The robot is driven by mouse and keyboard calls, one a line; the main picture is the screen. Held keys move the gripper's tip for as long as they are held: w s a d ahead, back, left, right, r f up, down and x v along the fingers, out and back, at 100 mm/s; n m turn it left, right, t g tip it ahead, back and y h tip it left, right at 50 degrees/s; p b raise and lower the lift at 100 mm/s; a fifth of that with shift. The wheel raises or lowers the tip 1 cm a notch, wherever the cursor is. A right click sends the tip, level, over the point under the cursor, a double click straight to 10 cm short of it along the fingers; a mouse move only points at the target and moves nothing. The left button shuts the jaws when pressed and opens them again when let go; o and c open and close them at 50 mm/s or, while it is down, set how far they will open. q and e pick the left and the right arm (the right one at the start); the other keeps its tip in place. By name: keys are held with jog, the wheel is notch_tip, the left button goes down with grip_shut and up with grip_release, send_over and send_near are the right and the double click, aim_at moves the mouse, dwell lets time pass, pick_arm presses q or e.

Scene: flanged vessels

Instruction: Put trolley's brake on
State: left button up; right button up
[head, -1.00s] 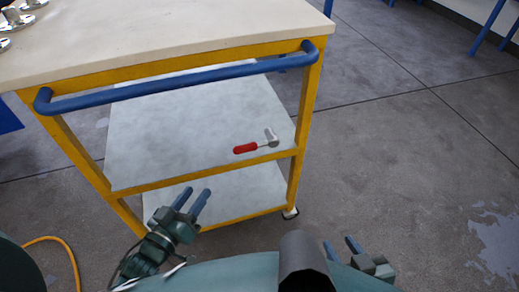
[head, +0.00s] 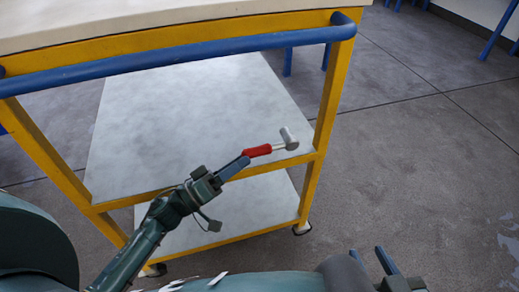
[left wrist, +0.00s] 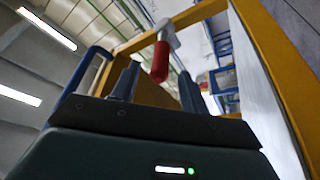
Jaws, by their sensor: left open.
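The yellow trolley (head: 333,90) has a blue push bar (head: 180,54). A brake lever with a red handle (head: 257,151) and a grey metal head (head: 289,139) shows by the right front of its middle shelf. In the left wrist view the red handle (left wrist: 160,62) appears between my open fingers, beyond or level with their tips. My left gripper (head: 240,163) points at the free end of the handle, close to it; I cannot tell whether they touch. My right gripper (head: 372,257) is open and empty at the bottom of the head view, away from the trolley.
The trolley's pale top (head: 150,14) and push bar lie above my left gripper. The middle shelf (head: 190,120) and lower shelf (head: 240,205) are bare. A caster (head: 302,228) stands under the right front post. The floor to the right is clear.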

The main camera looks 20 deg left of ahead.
aim_at(259, 150)
pick_arm(q)
jog(key=x, duration=0.6)
jog(key=shift+w+d+b, duration=0.1)
jog(key=shift+w+b, duration=0.05)
jog(key=shift+b, duration=0.15)
jog(key=shift+c, duration=0.2)
grip_shut()
